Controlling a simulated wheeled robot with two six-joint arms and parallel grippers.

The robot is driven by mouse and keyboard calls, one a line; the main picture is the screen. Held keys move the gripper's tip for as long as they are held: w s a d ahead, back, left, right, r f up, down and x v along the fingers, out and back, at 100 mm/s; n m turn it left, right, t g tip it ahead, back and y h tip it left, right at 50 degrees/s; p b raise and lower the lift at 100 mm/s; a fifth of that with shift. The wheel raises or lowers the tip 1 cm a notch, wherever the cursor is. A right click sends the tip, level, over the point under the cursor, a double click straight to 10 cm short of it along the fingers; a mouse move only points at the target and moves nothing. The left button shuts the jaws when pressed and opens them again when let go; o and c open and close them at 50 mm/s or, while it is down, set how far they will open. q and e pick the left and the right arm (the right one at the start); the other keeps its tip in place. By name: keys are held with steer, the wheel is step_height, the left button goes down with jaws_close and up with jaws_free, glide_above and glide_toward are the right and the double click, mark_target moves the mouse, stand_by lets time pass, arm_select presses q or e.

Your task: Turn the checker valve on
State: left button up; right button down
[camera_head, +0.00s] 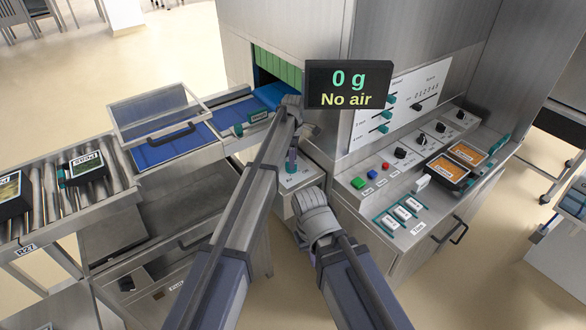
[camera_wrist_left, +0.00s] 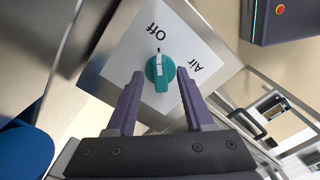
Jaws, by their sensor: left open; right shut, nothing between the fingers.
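The checker valve is a teal knob (camera_wrist_left: 158,75) on a white plate marked "Off" and "Air" in the left wrist view. Its white pointer line faces "Off". My left gripper (camera_wrist_left: 160,82) is open, with one finger on each side of the knob and a gap showing on both sides. In the head view my left gripper (camera_head: 291,160) points down over the plate (camera_head: 294,180), and its fingers mostly hide the knob. My right gripper (camera_head: 302,238) is shut and empty, low in front of the machine.
A display (camera_head: 347,86) reads "0 g" and "No air". The control panel (camera_head: 400,185) with buttons, knobs and orange-topped trays lies to the right. A blue conveyor with a clear guard (camera_head: 155,105) and a roller table with trays (camera_head: 85,165) are to the left.

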arm_select(q)
steer(key=shift+f+b, duration=0.35)
steer(key=shift+f, duration=0.4)
jaws_close()
